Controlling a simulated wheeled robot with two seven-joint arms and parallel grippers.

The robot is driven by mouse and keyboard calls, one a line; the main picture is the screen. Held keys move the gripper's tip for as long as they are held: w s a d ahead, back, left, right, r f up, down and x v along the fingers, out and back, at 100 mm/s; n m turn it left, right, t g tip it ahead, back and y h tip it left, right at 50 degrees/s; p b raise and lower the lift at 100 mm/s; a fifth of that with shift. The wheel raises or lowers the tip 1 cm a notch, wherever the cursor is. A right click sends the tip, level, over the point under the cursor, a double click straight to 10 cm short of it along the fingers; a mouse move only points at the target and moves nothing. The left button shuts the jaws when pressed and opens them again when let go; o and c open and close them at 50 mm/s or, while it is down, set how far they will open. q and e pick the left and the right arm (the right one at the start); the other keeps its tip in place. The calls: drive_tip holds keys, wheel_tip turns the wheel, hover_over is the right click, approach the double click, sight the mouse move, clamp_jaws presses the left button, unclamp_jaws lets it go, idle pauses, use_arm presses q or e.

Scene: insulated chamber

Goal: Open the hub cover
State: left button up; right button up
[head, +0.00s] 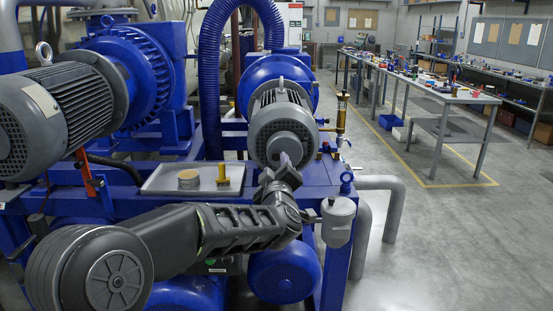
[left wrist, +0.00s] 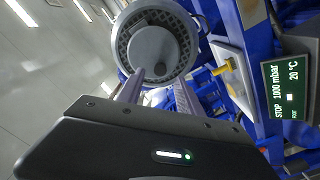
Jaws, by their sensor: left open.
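The hub cover appears to be the round grey cap (head: 281,148) in the middle of the grey motor's end face, pointing toward me. It also shows in the left wrist view (left wrist: 152,50), ringed by a dark perforated grille. My left gripper (head: 286,164) is in front of the motor's lower end and overlaps it in the head view. My right gripper is not in view.
A metal tray (head: 207,184) with a round tan piece (head: 188,178) and a yellow fitting (head: 223,176) lies left of the motor. A larger motor (head: 70,105) stands at left. A small display (left wrist: 290,90) reads 1000 mbar, 20 °C. Open floor lies to the right.

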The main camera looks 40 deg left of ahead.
sight(276, 157)
use_arm(q)
drive_tip(key=x, duration=0.5)
drive_tip(key=shift+w+a+p, duration=0.15)
drive_tip(key=shift+p, duration=0.15)
clamp_jaws()
idle(1.1)
